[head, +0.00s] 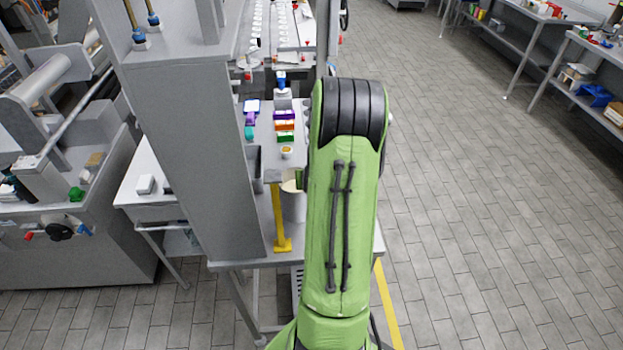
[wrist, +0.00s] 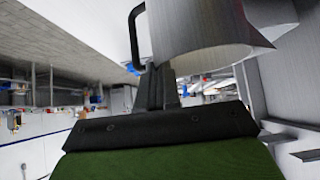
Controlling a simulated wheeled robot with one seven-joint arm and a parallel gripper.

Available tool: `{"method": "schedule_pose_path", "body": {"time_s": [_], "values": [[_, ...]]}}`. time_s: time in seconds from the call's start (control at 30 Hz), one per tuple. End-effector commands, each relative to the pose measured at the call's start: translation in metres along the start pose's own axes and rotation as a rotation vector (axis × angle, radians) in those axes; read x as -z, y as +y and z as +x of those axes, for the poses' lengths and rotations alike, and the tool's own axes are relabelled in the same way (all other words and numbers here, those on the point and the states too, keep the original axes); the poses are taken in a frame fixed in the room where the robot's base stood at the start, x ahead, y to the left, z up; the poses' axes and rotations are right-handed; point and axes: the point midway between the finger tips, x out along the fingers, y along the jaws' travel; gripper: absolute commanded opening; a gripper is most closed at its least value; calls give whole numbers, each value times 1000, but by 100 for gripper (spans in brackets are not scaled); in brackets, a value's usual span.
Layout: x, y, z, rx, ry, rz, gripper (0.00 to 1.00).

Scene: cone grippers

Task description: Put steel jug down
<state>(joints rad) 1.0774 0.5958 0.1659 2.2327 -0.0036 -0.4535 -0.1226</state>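The steel jug (wrist: 195,30) fills the upper middle of the wrist view, with its black handle (wrist: 136,38) on the left and its spout toward the right. My gripper (wrist: 158,78) shows below it, with its dark fingers close together at the jug's handle side. It appears shut on the jug; the exact contact at the fingertips is hard to see. In the head view my green arm hides the gripper. A grey round container (head: 293,206) with a cream inside shows just left of my arm, partly hidden; I cannot tell whether it is the jug.
A workbench holds a yellow post (head: 280,222), stacked coloured boxes (head: 285,127) and a small cup (head: 287,152). A tall grey panel (head: 195,150) stands close on the left. Open tiled floor (head: 480,200) lies on the right.

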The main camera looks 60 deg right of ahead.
Motion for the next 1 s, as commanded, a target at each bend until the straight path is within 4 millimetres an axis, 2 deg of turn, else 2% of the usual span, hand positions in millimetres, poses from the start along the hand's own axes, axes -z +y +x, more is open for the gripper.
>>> {"method": "schedule_pose_path", "body": {"time_s": [0.37, 0.5, 0.57, 0.87, 1.0], "values": [[0, 0, 3, 1, 8, 0, 0], [-2, 0, 2, 0, 1, -1, 23], [-2, 0, 2, 0, 1, -1, 28], [0, 0, 0, 0, 1, -1, 28], [1, 0, -26, -1, 5, -3, 28]]}}
